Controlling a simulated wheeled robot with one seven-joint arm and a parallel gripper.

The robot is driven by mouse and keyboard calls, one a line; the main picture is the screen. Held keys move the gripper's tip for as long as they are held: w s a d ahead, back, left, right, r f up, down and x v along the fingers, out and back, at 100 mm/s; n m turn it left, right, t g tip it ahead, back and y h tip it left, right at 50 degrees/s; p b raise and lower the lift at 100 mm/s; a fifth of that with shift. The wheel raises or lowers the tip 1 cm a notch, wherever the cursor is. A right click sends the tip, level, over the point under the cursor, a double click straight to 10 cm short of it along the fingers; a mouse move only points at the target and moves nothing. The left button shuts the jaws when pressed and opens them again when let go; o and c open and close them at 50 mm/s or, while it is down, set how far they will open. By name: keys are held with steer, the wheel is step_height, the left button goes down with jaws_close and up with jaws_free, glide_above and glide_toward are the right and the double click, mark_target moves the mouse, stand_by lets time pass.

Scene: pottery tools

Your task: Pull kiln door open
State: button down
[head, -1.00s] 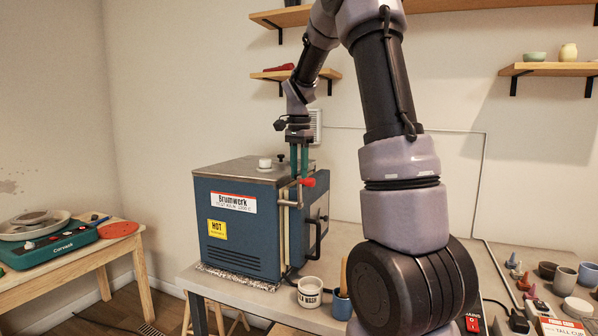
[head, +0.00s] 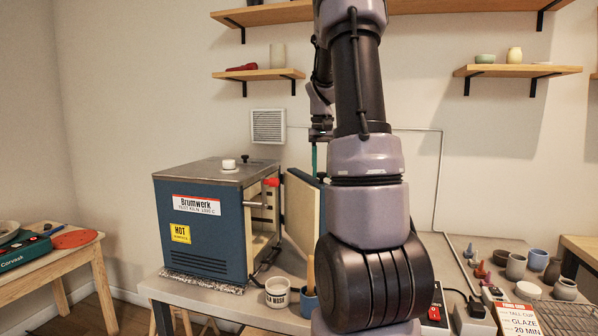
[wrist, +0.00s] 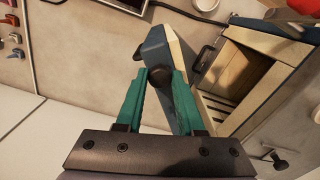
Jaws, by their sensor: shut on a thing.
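The blue kiln (head: 205,232) stands on the left part of the bench, with a grey top and a red-tipped latch (head: 271,182) at its front edge. Its door (head: 302,210) is swung well open, showing a pale inner lining. In the wrist view the door (wrist: 195,75) stands apart from the open kiln chamber (wrist: 250,68). My gripper (wrist: 160,75) is shut on the dark door handle (wrist: 160,76), its green fingers on either side.
A white cup (head: 277,292) and a blue cup (head: 308,302) stand in front of the kiln. Small pots (head: 516,266) and a glaze sign (head: 520,320) are at right. A shelf (head: 258,74) hangs above the kiln.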

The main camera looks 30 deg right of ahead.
steer(key=w+d+n, duration=0.3)
steer(key=d+n, duration=0.1)
steer(key=d, duration=0.4)
steer(key=w+d+n, duration=0.3)
steer(key=d+n, duration=0.1)
steer(key=d, duration=0.5)
steer(key=shift+w, duration=0.2)
steer(key=shift+d, duration=0.1)
steer(key=c, duration=0.5)
jaws_free()
step_height(320, 180, up, 11)
steer(key=shift+f, duration=0.1)
